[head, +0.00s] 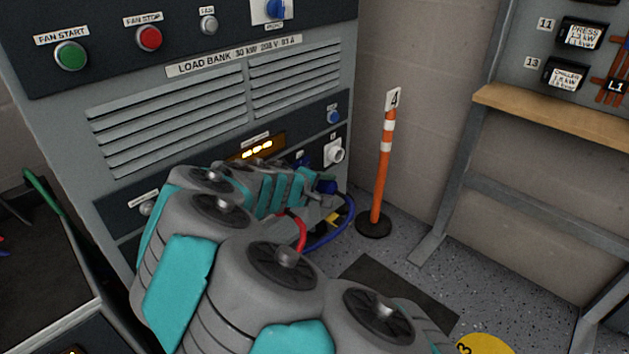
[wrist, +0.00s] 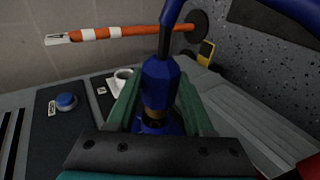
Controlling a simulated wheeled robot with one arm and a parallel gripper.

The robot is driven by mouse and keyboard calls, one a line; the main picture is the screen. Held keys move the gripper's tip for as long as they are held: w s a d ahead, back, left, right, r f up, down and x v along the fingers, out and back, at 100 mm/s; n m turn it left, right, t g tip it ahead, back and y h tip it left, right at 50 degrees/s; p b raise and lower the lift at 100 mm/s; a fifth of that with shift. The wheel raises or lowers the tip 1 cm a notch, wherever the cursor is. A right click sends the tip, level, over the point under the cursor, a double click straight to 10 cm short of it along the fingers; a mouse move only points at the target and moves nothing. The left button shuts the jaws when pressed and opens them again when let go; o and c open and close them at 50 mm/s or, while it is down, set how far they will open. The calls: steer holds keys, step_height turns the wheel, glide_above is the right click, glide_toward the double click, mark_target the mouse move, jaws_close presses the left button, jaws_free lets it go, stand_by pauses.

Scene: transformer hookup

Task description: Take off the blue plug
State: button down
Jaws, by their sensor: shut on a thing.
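The blue plug (wrist: 161,82) stands between the green fingers of my gripper (wrist: 158,105) in the wrist view, and the gripper is shut on it. Its dark blue cable leaves the plug's end and arcs to the right. Below the plug body a brass-coloured band (wrist: 153,113) and a blue collar (wrist: 172,125) show; I cannot tell whether the plug is still seated. In the head view the plug (head: 326,186) is a small blue patch at the load bank's lower right, beyond my arm, which hides most of the gripper and socket.
A red cable (head: 298,230) loops beside the blue cable (head: 345,225). An orange post (head: 383,165) stands to the right. A wooden shelf (head: 560,112) is farther right.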

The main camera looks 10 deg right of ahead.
mark_target(341, 196)
steer(key=shift+s+d, duration=0.1)
steer(key=shift+s, duration=0.05)
stand_by(0.3)
steer(key=shift+s+d, duration=0.7)
steer(key=shift+s, duration=0.3)
steer(key=shift+s+d, duration=0.7)
steer(key=shift+s, duration=0.25)
